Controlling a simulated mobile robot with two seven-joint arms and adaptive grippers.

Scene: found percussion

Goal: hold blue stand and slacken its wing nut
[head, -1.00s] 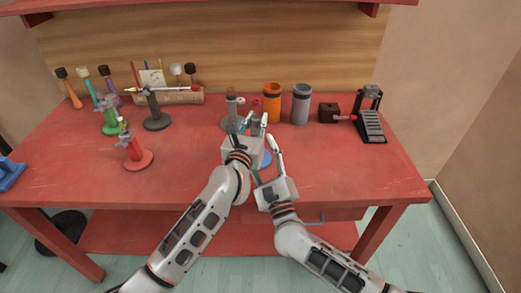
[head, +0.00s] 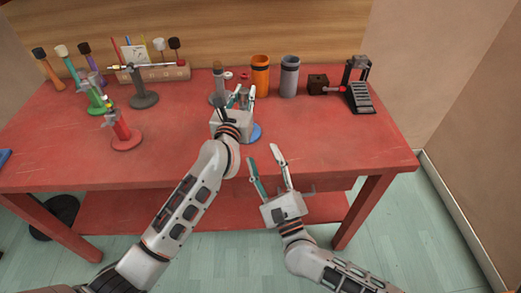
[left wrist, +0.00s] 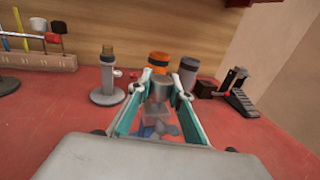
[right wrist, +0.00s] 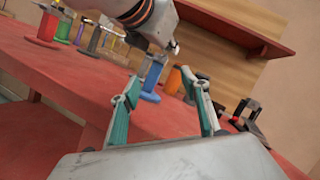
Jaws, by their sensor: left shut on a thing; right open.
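The blue stand shows its round base (head: 254,132) in the head view, mostly hidden behind my left gripper (head: 241,96). In the right wrist view its blue upright (right wrist: 153,74) stands on the table below the left arm. My left gripper is shut on the stand's upper part, also in the left wrist view (left wrist: 158,90), where a grey top and bluish parts show between the fingers. I cannot make out the wing nut clearly. My right gripper (head: 264,154) is open and empty near the table's front edge, apart from the stand; its spread fingers show in the right wrist view (right wrist: 164,85).
A grey stand (head: 219,88), an orange cup (head: 260,76) and a grey cup (head: 289,76) stand behind my left gripper. A pedal (head: 360,90) is at the back right. Red (head: 122,130) and green (head: 96,100) stands are at left. The table's front right is clear.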

